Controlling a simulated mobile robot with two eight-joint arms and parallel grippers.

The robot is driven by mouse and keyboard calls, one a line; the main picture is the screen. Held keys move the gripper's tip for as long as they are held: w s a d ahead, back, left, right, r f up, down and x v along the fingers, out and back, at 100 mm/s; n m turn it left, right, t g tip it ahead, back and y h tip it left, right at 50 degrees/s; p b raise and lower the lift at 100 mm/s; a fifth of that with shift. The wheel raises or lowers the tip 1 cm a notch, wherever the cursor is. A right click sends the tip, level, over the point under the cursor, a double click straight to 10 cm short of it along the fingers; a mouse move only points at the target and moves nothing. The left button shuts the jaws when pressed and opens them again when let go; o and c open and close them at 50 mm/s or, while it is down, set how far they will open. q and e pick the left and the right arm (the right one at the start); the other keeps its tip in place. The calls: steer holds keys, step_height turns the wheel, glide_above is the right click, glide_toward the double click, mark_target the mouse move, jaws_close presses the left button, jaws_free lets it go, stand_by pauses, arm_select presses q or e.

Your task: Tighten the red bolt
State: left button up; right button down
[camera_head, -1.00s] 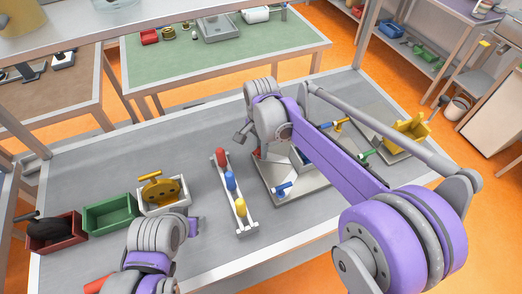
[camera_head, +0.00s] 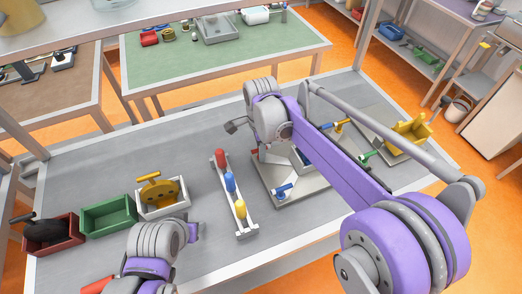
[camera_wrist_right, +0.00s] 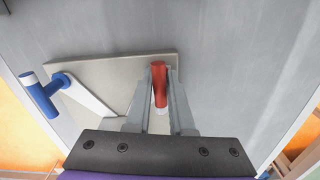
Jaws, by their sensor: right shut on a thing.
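The red bolt (camera_wrist_right: 159,84) stands at the edge of a light base plate (camera_wrist_right: 95,70) in the right wrist view. My right gripper (camera_wrist_right: 160,74) has one finger on each side of it and is shut on it. In the head view, only a small red part of the bolt (camera_head: 254,152) shows beside my right arm, which hides the right fingertips. My left arm (camera_head: 158,240) is at the bottom left of the head view; its finger opening cannot be made out.
A rack with red, blue and yellow pieces (camera_head: 241,222) stands left of the plate. Red (camera_head: 52,250), green (camera_head: 110,217) and white (camera_head: 164,212) bins are at the left. A yellow part (camera_head: 410,134) is at the right.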

stand_by(0.3)
steer(key=c, duration=0.8)
jaws_free()
steer(key=shift+c, duration=0.2)
steer(key=shift+r, duration=0.15)
step_height(320, 180, up, 11)
steer(key=shift+f+p, duration=0.2)
steer(key=shift+p, duration=0.1)
